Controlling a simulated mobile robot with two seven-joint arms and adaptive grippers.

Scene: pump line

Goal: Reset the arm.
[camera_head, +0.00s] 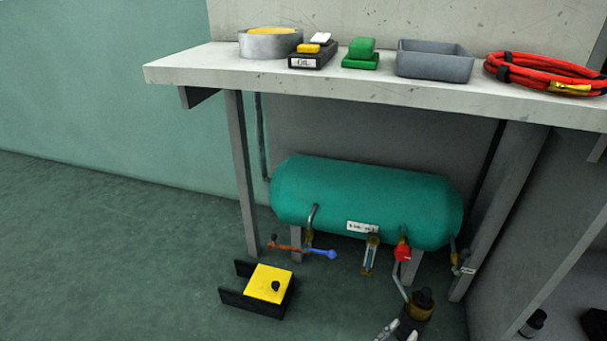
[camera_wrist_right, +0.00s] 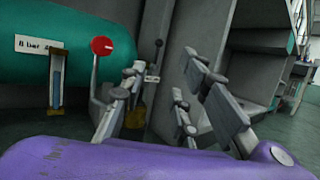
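My right gripper (camera_head: 398,331) shows only in part at the bottom edge of the head view, below the teal tank (camera_head: 350,198). In the right wrist view its fingers (camera_wrist_right: 170,92) stand apart, and I see nothing held between them. The tank is to the left there. A red round knob (camera_head: 403,252) on a bent grey pipe hangs at the tank's lower right; it also shows left of the fingers in the wrist view (camera_wrist_right: 102,46). My left gripper is not in view.
A dark fitting with a brass top (camera_head: 422,302) stands beside my right gripper. A red-and-blue lever (camera_head: 300,250) and a yellow-and-black block (camera_head: 268,284) are to the left. Above, a bench (camera_head: 200,69) holds a grey tray (camera_head: 434,66) and red hose (camera_head: 540,72). Left floor is clear.

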